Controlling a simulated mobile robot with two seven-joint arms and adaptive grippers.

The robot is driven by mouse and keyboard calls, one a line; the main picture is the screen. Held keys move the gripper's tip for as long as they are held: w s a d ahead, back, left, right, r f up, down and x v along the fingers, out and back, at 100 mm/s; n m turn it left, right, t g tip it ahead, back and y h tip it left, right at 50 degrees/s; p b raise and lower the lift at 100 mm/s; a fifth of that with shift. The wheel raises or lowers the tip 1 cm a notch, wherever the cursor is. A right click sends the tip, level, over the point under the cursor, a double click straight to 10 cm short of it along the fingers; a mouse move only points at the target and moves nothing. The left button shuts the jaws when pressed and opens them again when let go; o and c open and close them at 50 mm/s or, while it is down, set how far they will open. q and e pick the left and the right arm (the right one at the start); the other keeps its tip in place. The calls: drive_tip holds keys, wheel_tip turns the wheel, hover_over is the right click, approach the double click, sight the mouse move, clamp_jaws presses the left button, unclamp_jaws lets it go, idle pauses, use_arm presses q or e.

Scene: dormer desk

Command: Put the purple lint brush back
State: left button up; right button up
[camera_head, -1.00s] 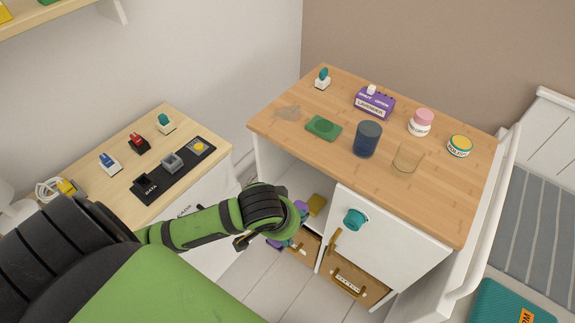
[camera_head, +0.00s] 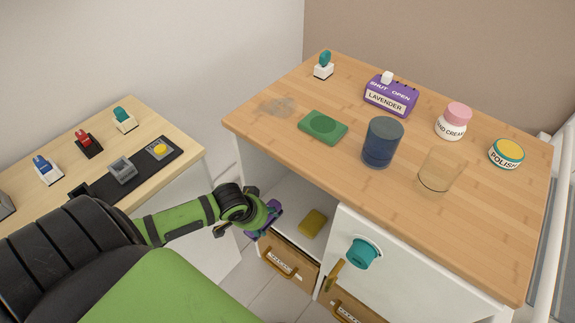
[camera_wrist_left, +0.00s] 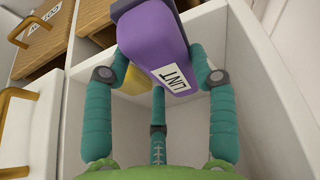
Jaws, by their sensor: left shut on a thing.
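The purple lint brush (camera_wrist_left: 158,45), with a white LINT label, is held between the teal fingers of my left gripper (camera_wrist_left: 157,75). In the head view, my left gripper (camera_head: 266,213) is at the open left compartment (camera_head: 291,213) of the cabinet, and the brush (camera_head: 250,233) shows only in part behind the fingers. In the wrist view the brush hangs over the white compartment's opening. A yellow block (camera_head: 313,223) lies in the compartment. My right gripper is not in view.
The wooden top (camera_head: 300,165) carries a green tray (camera_head: 323,128), a blue cup (camera_head: 382,142), a clear glass (camera_head: 440,170), a purple lavender box (camera_head: 390,97) and jars. Below are labelled drawers (camera_head: 289,262). A white door with a teal knob (camera_head: 362,254) stands right of the compartment.

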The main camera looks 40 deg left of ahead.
use_arm(q)
drive_tip(key=w, duration=0.3)
drive_tip(key=w+b, duration=0.1)
drive_tip(key=w, duration=0.3)
drive_tip(key=w+b, duration=0.1)
drive_tip(key=w, duration=0.2)
drive_tip(key=shift+w+d, duration=0.35)
wheel_tip(320, 180, down, 3)
drive_tip(key=shift+r+b, duration=0.15)
drive_tip(key=shift+b, duration=0.3)
drive_tip(key=shift+f, duration=0.45)
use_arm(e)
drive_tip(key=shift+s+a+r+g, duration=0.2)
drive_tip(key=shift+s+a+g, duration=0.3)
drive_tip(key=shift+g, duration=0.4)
use_arm(q)
drive_tip(key=o, duration=1)
